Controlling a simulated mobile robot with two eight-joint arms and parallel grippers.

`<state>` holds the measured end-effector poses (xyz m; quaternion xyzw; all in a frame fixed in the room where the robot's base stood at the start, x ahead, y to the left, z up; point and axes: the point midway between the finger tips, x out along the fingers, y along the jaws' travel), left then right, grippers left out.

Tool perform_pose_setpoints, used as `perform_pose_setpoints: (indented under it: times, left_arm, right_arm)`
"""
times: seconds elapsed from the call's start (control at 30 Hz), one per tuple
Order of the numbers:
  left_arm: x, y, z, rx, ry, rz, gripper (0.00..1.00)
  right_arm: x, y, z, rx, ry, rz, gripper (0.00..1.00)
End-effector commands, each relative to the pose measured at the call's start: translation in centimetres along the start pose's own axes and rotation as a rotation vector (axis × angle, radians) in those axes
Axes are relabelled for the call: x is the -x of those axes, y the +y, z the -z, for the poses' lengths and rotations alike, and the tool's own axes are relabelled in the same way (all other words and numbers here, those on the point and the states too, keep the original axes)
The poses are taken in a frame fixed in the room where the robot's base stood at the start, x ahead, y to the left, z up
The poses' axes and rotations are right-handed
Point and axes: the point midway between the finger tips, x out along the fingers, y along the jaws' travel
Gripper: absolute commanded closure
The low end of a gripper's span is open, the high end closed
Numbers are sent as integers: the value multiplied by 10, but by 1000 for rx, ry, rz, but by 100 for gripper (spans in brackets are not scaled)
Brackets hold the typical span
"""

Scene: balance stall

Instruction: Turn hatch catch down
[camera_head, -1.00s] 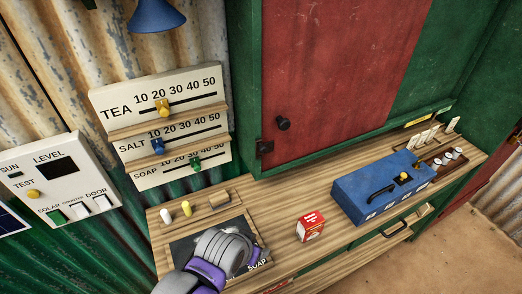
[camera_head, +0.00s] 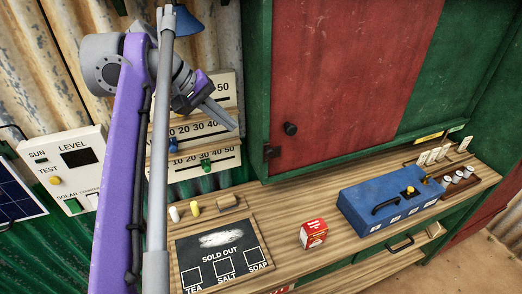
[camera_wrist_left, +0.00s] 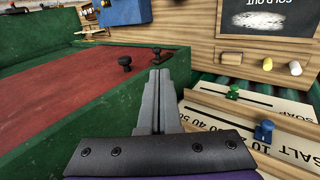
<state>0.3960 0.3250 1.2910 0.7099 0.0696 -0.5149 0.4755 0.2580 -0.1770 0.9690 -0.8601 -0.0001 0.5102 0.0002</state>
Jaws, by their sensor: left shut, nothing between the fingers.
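The red hatch (camera_head: 345,70) is set in a green frame. A round black knob (camera_head: 290,128) sits near its lower left corner. The small black hatch catch (camera_head: 272,152) is below and left of the knob, at the hatch's lower left edge. My left gripper (camera_head: 235,127) is shut and empty, in front of the price scales and left of the hatch, apart from the catch. In the left wrist view the shut fingertips (camera_wrist_left: 160,73) point towards the catch (camera_wrist_left: 155,55), with the knob (camera_wrist_left: 125,62) to its left. My right gripper is not in view.
The counter holds a "SOLD OUT" chalkboard (camera_head: 218,255), a red box (camera_head: 313,233) and a blue box (camera_head: 385,203). Sliding price scales (camera_head: 205,162) are on the wall behind my left arm. A level panel (camera_head: 70,170) is at the left.

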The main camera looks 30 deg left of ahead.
Motion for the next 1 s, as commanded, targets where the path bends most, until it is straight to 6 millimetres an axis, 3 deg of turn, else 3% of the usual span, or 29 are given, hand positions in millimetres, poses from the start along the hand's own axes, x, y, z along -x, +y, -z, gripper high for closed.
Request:
perform_pose_setpoints:
  times: [0.17, 0.57, 0.77, 1.0]
  left_arm:
    - [12, 4, 7, 28, 0, -26, 100]
    - [6, 4, 7, 26, -2, -25, 100]
    - [-26, 4, 6, 24, -4, -25, 100]
    - [-78, 6, 6, 24, -3, -25, 100]
  right_arm:
    - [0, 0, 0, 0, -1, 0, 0]
    - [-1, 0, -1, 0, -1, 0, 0]
    - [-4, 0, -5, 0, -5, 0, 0]
    - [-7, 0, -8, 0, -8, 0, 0]
